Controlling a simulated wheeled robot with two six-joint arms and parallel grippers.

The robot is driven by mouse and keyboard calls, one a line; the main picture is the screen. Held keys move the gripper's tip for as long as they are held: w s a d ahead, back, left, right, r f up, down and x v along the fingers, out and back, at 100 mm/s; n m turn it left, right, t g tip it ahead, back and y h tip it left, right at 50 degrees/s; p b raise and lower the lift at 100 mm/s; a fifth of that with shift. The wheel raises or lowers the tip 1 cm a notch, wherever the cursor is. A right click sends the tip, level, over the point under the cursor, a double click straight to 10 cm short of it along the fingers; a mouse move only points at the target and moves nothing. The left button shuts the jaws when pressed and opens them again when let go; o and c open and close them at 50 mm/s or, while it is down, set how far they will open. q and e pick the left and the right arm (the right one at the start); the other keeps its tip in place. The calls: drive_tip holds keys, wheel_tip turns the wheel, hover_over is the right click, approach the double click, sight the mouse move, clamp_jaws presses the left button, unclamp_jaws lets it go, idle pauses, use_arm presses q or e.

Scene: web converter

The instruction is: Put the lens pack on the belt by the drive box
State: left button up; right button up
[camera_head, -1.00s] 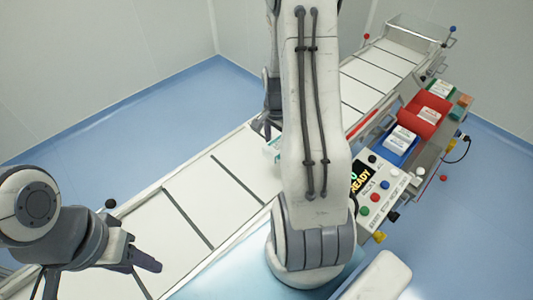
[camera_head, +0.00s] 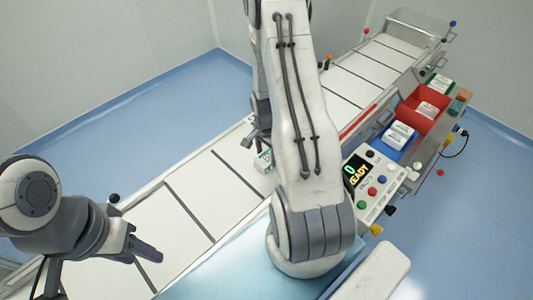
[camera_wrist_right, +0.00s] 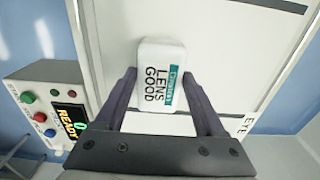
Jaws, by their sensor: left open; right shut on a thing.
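The white lens pack (camera_wrist_right: 161,65), with a teal band and the words LENS GOOD, is between the fingers of my right gripper (camera_wrist_right: 159,84), which is shut on it. In the head view the pack (camera_head: 264,160) shows beside my right arm, over the white belt (camera_head: 215,185); its exact height above the belt is unclear. The right gripper in the head view (camera_head: 257,141) is partly hidden by its arm. The box with the READY display (camera_head: 375,185) stands at the belt's near side and also shows in the wrist view (camera_wrist_right: 50,110). My left gripper (camera_head: 148,252) is open and empty over the belt's near-left part.
A blue tray (camera_head: 386,143) and a red tray (camera_head: 413,120) hold white packs to the right of the belt. Another white pack (camera_head: 440,83) lies behind them. Dark cross strips divide the belt. The belt's far stretch (camera_head: 370,68) is clear.

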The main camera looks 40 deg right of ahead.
sight(266, 157)
drive_tip(key=o, duration=1.5)
drive_tip(key=shift+f, duration=0.1)
drive_tip(key=shift+r, duration=0.35)
wheel_tip(266, 157, up, 12)
drive_tip(key=shift+a+f+b, duration=0.15)
drive_tip(key=shift+b, duration=0.85)
